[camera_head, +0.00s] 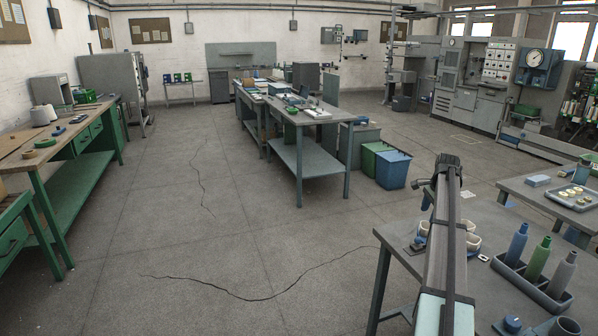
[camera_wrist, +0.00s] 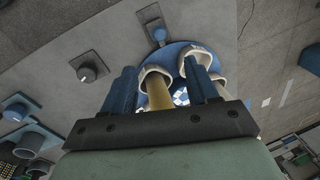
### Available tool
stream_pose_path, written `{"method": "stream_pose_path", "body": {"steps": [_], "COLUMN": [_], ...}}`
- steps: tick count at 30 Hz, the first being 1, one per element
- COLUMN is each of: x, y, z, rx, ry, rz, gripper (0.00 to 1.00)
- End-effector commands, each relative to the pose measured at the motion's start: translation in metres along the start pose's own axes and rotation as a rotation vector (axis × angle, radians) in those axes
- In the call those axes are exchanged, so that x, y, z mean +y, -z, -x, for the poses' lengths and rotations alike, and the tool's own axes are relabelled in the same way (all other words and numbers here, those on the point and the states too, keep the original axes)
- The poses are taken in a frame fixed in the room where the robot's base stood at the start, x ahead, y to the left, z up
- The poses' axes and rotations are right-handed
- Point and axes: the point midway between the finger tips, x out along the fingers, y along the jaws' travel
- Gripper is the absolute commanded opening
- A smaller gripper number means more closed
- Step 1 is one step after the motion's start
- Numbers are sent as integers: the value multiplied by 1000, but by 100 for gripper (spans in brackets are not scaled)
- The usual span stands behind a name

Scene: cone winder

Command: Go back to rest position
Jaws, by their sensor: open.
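My gripper (camera_wrist: 159,68) shows in the wrist view with its two blue fingers apart. Between and beyond the fingers are pale-rimmed hollow pieces (camera_wrist: 156,72) with tan sides, on a round blue base. I cannot tell whether a finger touches them. The fingertips are not clear in that view.
A dark tray (camera_head: 508,268) on this table (camera_head: 407,262) holds blue, green and grey bottle-shaped pieces. Knobs (camera_wrist: 88,68) stand on the surface in the wrist view. Blue (camera_head: 393,170) and green bins stand on the floor behind. The floor left of the table is open.

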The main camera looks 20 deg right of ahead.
Motion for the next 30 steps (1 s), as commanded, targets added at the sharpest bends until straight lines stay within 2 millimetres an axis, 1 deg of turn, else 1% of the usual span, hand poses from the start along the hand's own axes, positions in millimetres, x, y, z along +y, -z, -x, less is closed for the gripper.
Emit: {"method": "stream_pose_path", "body": {"steps": [2, 4, 5, 8, 11, 12, 14, 15, 17, 18, 20, 21, 23, 24, 26, 27, 29, 30], "x": [0, 2, 3, 11, 22, 28, 38, 45, 56, 65, 78, 88, 102, 113, 130, 141, 159, 172], "y": [-1, -7, -12, -34, -67, -82, -104, -119, -141, -155, -177, -191, -212, -225, -246, -258, -278, -290], "z": [-2, -9, -15, -43, -84, -102, -127, -143, -166, -182, -204, -218, -238, -250, -269, -281, -297, -308], "rx": [-1, -5, -7, -21, -40, -50, -64, -72, -86, -95, -110, -119, -133, -142, -157, -166, -181, -191], "ry": [-1, -7, -11, -31, -60, -73, -93, -105, -123, -136, -156, -168, -186, -198, -217, -230, -248, -260], "rz": [2, 13, 21, 67, 136, 169, 217, 249, 296, 329, 376, 408, 456, 488, 537, 568, 617, 648], "gripper": [59, 59, 59, 59, 59, 59, 59, 59, 59, 59, 59, 59, 59, 59, 59, 59, 59, 59]}}
